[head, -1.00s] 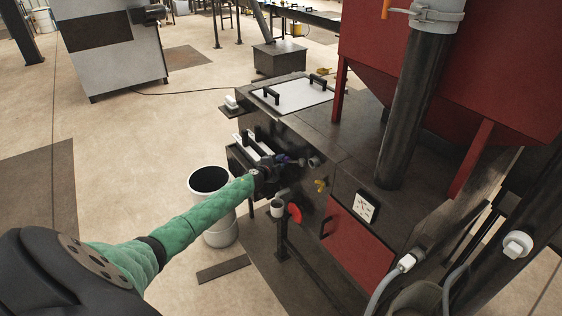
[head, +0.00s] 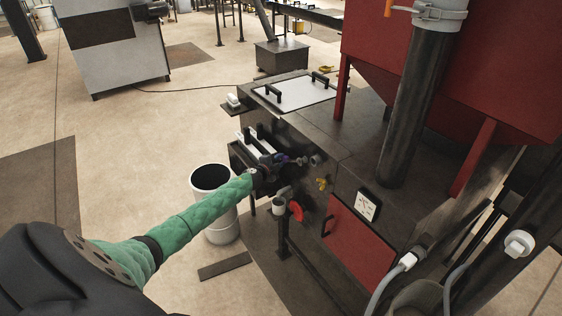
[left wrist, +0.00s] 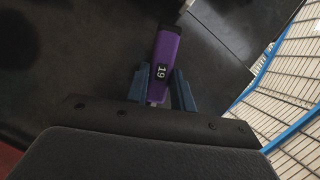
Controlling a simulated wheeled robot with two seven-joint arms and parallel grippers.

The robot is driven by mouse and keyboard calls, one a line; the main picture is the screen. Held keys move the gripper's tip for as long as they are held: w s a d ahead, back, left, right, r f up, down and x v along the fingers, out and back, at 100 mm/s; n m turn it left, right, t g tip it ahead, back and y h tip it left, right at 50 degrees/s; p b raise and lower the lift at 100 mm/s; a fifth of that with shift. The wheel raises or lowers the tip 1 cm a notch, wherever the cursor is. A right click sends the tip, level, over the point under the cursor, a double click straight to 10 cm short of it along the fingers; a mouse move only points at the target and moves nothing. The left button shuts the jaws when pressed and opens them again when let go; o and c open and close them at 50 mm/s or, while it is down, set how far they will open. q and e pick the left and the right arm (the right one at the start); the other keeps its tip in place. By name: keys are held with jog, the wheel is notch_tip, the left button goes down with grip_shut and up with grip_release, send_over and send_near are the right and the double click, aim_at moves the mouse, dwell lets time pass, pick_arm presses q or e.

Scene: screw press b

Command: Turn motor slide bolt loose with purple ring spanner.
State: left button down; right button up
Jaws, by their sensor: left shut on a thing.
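My left gripper (head: 278,161) is at the dark side face of the machine in the head view, at the end of the green-sleeved arm. In the left wrist view the blue fingers (left wrist: 164,88) are shut on the purple ring spanner (left wrist: 166,52), which has a label reading 19. My right gripper is not in view.
A red valve wheel (head: 296,211), a yellow valve handle (head: 322,184) and a red door (head: 358,238) are close right of the gripper. A white bucket (head: 222,232) stands below the arm. Open floor lies to the left.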

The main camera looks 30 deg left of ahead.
pick_arm(q)
jog(key=shift+s+a, duration=0.3)
jog(key=shift+s, duration=0.4)
jog(key=shift+s+a, duration=0.25)
jog(key=shift+s, duration=0.4)
jog(key=shift+s+a, duration=0.3)
jog(key=shift+s, duration=0.4)
